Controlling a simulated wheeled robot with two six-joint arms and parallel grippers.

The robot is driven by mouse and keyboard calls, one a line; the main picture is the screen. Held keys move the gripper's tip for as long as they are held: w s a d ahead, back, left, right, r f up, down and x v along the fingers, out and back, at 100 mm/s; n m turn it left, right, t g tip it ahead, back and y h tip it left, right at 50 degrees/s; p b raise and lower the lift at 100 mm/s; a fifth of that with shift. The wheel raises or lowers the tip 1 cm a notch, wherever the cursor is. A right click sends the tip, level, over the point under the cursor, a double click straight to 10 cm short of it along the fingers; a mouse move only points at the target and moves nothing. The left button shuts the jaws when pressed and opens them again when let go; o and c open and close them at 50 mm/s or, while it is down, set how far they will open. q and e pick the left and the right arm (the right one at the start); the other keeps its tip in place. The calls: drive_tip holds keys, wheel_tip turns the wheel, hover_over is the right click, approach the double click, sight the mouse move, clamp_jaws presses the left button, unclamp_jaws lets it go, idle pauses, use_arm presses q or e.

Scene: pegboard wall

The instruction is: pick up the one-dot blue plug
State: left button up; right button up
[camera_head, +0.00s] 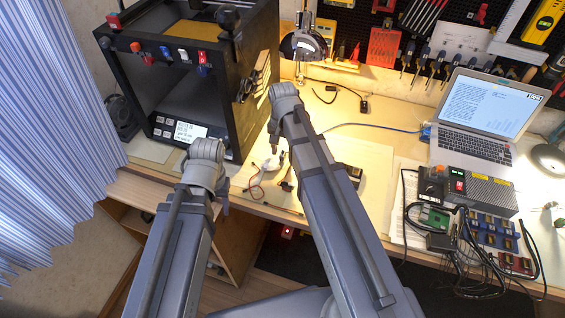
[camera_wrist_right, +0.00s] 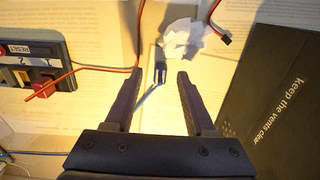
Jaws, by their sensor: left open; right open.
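My right gripper (camera_wrist_right: 160,77) is open in the right wrist view, its two dark fingers apart over printed sheets. A small blue pronged piece (camera_wrist_right: 160,71) shows between and beyond the fingertips; I cannot tell whether it is a plug, and I see no dot. In the head view, my right gripper (camera_head: 273,132) points down over the bench, partly hidden by its arm. My left gripper (camera_head: 223,197) is by the bench's front edge, mostly behind its wrist. Small coloured pieces sit along the black frame's top edge, including a blue one (camera_head: 165,52); their dots cannot be read.
A crumpled white paper (camera_wrist_right: 185,38) and a red wire (camera_wrist_right: 95,68) lie close to the right gripper. A dark box (camera_wrist_right: 285,105) stands to its right. The black frame (camera_head: 235,100), laptop (camera_head: 480,110) and cabled electronics (camera_head: 475,235) crowd the bench.

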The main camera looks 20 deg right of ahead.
wheel_tip(320, 180, down, 2)
drive_tip(key=shift+b, duration=0.5)
drive_tip(key=shift+r, duration=0.1)
clamp_jaws()
